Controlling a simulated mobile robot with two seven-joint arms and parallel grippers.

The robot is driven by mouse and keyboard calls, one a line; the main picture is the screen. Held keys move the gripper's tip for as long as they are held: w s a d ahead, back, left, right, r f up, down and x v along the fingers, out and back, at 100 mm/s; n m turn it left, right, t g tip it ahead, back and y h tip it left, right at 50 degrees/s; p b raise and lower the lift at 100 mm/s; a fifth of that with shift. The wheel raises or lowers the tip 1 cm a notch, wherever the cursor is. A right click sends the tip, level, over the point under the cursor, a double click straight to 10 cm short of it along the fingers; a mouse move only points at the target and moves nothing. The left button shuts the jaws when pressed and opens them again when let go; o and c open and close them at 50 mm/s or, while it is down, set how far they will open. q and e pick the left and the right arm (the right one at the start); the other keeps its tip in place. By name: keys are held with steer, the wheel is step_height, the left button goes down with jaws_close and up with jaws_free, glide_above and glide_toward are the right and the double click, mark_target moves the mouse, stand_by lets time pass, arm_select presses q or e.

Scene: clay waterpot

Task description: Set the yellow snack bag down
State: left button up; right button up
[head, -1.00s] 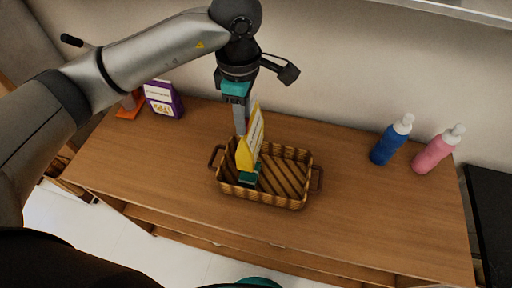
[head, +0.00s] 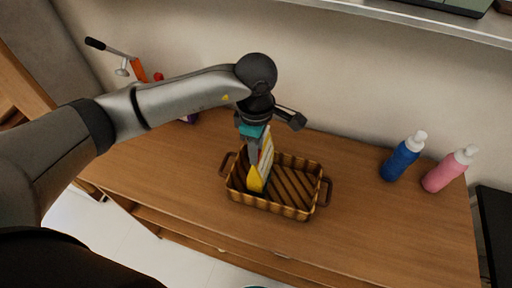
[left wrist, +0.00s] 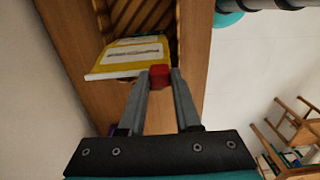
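The yellow snack bag (head: 256,181) stands upright, slightly tilted, in the left part of the brown wicker basket (head: 290,210). Its lower end is inside the basket; whether it touches the bottom is hidden. My left gripper (head: 253,160) reaches down beside it from above. In the left wrist view the fingertips (left wrist: 161,78) close on a small red part at the bag's near edge, and the bag (left wrist: 112,69) with its white label extends beyond them. My right gripper is not in view.
The basket stands on a wooden cabinet top (head: 330,245). A blue bottle (head: 400,160) and a pink bottle (head: 445,172) stand to the right by the wall. A purple package is mostly hidden behind my left arm. The tabletop right of the basket is clear.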

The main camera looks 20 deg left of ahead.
arm_select(q)
steer(key=o, duration=0.4)
steer(key=shift+r, duration=0.1)
step_height(320, 180, up, 12)
steer(key=shift+r+b, duration=0.15)
steer(key=shift+b, duration=0.2)
